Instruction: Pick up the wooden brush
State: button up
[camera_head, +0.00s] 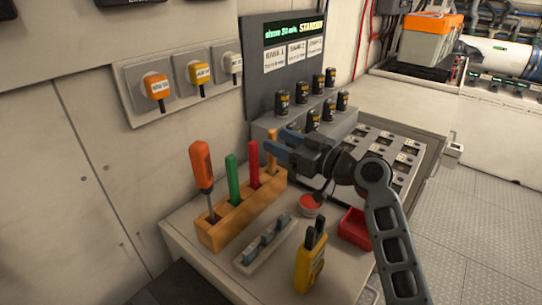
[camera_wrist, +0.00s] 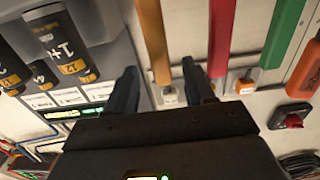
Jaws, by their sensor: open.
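The wooden brush (camera_head: 270,144) stands upright in the far right end of the wooden rack (camera_head: 243,211); only its tan handle shows, and its lower part is hidden in the rack. My gripper (camera_head: 279,146) is open at the upper part of this handle. In the wrist view the brush handle (camera_wrist: 153,38) lies between the two spread fingers of my gripper (camera_wrist: 159,70), nearer the left finger. I see no finger closed on it.
Red (camera_head: 253,163), green (camera_head: 232,178) and orange-handled (camera_head: 201,165) tools share the rack. Several black batteries (camera_head: 302,92) stand behind my gripper. A yellow meter (camera_head: 311,262), a red bin (camera_head: 355,228) and a grey strip (camera_head: 265,243) occupy the bench front.

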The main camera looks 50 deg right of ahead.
aim_at(275, 140)
jog(key=shift+w+a+p, duration=0.15)
jog(key=shift+w+p, duration=0.15)
jog(key=shift+w, duration=1.25)
grip_shut()
